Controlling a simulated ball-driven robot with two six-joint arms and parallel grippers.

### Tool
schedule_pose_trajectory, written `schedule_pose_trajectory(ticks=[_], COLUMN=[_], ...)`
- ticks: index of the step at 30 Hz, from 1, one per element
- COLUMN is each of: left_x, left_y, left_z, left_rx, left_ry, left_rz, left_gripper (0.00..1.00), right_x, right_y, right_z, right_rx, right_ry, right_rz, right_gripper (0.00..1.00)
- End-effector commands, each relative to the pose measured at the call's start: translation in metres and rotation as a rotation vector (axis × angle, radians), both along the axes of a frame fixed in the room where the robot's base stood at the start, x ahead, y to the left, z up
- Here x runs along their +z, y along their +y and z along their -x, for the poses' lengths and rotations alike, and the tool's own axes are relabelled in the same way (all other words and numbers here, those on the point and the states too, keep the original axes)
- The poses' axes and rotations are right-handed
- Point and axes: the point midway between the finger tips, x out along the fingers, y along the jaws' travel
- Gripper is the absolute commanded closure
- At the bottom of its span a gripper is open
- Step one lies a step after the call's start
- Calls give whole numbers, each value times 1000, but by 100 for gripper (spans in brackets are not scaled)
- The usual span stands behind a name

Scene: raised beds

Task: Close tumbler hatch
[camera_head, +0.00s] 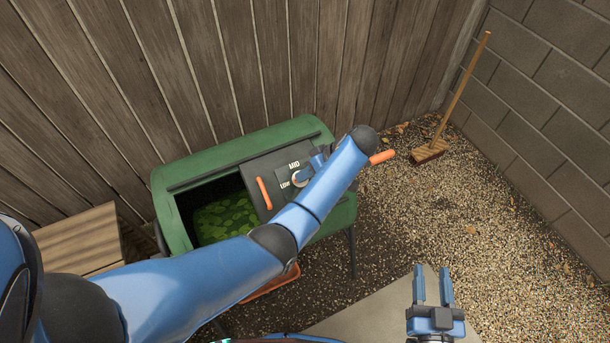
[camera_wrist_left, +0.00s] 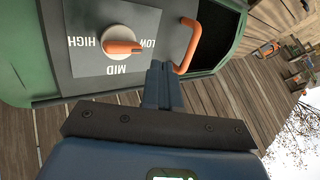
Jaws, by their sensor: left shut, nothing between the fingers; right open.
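The green tumbler (camera_head: 240,142) stands against the fence. Its dark hatch panel (camera_head: 243,176) covers the right part of the opening (camera_head: 190,190); the left part is open, with green leaves (camera_head: 225,217) inside. The hatch has an orange handle (camera_head: 264,193), also clear in the left wrist view (camera_wrist_left: 187,46). A dial (camera_wrist_left: 122,47) marked LOW, MID, HIGH is beside it, partly hidden in the head view. My left gripper (camera_head: 304,175) is shut and empty over the panel, close beside the handle; contact cannot be told. My right gripper (camera_head: 433,282) is open and empty, low on the right.
An orange crank-like grip (camera_head: 382,157) sticks out at the tumbler's right end. A wooden box (camera_head: 78,236) stands to the left. A broom (camera_head: 462,95) leans near the block wall (camera_head: 550,95). The gravel (camera_head: 480,190) right of the tumbler is clear.

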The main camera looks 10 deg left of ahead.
Motion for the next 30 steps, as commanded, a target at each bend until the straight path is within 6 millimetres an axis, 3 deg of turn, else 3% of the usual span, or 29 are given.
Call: schedule_pose_trajectory(ticks=[1,9,13,18,30], left_x=[-13,-47,-57,-50,-50], left_y=[5,33,49,64,78], left_z=[0,0,1,14,25], left_rx=[1,0,-1,-2,-3], left_ry=[0,1,2,2,0], left_rz=[1,1,0,1,2], left_gripper=[100,100,100,100,100], right_x=[-13,-48,-36,-16,-7], right_y=[0,0,0,0,0], right_z=[0,0,0,0,0], right_rx=[0,0,0,0,0], right_ry=[0,0,0,0,0], right_rz=[0,0,0,0,0], right_gripper=[56,56,56,56,56])
